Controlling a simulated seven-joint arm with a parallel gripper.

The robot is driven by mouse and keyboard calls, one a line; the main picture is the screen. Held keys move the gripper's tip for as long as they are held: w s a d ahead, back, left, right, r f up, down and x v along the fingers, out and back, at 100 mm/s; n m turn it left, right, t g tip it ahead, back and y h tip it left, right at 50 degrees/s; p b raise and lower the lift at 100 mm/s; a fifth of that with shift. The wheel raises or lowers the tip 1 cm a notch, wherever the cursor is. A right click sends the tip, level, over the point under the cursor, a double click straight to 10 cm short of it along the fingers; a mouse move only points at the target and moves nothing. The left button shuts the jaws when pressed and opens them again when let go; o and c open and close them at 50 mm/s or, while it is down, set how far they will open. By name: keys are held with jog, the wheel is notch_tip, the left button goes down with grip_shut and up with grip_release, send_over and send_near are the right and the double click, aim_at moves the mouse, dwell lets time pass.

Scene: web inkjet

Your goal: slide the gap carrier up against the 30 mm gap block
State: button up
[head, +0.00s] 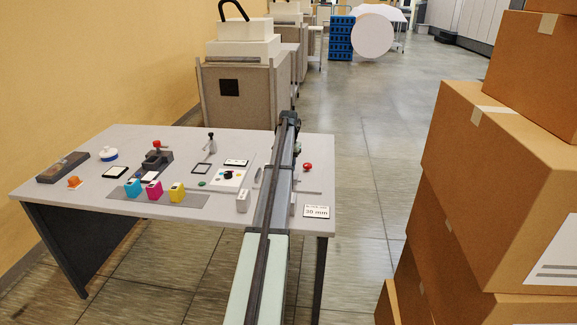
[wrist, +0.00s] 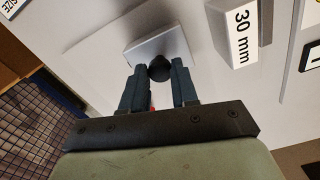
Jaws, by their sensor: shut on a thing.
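The gap carrier (wrist: 150,48) is a pale grey block with a dark round knob (wrist: 159,68), seen at the top middle of the wrist view. My gripper (wrist: 160,76) is shut on that knob, one blue-grey finger on each side. The 30 mm gap block (wrist: 236,25), pale with a "30 mm" label, stands to the right of the carrier; a strip of pale surface shows between them, so they are apart. In the head view a small pale grey block (head: 243,201), likely the gap block, stands left of my arm, which hides the carrier and the fingertips.
A card reading "30 mm" (head: 316,211) lies at the table's front right corner. A red knob (head: 307,167) is right of my arm. Cyan, magenta and yellow cartridges (head: 177,192) stand left of the small block. Stacked cardboard boxes (head: 500,170) rise beyond the table's right side.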

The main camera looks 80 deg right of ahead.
jog(key=shift+w, duration=1.45)
jog(key=shift+c, duration=0.3)
jog(key=o, duration=0.9)
jog(key=shift+o, duration=0.2)
notch_tip(320, 180, up, 14)
jog(key=shift+f, duration=0.1)
